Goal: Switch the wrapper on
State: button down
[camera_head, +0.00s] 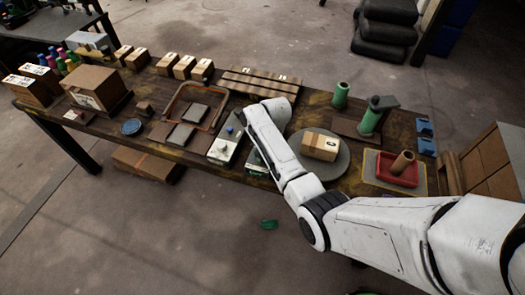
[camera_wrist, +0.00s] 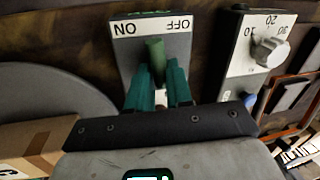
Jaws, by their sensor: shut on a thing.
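The switch box (camera_wrist: 181,46) is a grey plate with ON and OFF printed upside down in the wrist view, ON at left and OFF at right. Its green lever (camera_wrist: 154,48) stands between the two words; I cannot tell which way it leans. My gripper (camera_wrist: 158,78) has its teal fingers closed on either side of the lever. In the head view the box (camera_head: 254,161) is mostly hidden behind my arm, and my fingers are hidden. The wrapper's round grey turntable (camera_head: 338,167) is right of my arm with a taped carton (camera_head: 320,146) on it.
A white dial box (camera_head: 222,150) stands close beside the switch box; its knob (camera_wrist: 270,52) shows in the wrist view. A red tray (camera_head: 397,172) with a brown cylinder and a green post (camera_head: 371,119) are at the right. Cartons (camera_head: 100,88) crowd the left end.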

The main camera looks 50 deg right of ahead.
jog(key=n, duration=0.3)
jog(key=shift+w+n+g+y, duration=0.2)
jog(key=shift+n+g+y, duration=0.1)
jog(key=shift+w+a+n, duration=0.1)
jog(key=shift+n, duration=0.8)
jog(key=shift+w+a+n, duration=0.1)
jog(key=shift+n, duration=0.8)
jog(key=shift+g, duration=0.3)
jog(key=c, duration=1)
grip_release()
jog(key=shift+c, duration=0.2)
jog(key=shift+r, duration=0.1)
notch_tip(320, 180, up, 10)
jog(key=d, duration=0.2)
jog(key=shift+s+r+b, duration=0.15)
jog(key=shift+s+b, duration=0.2)
jog(key=shift+s, duration=0.1)
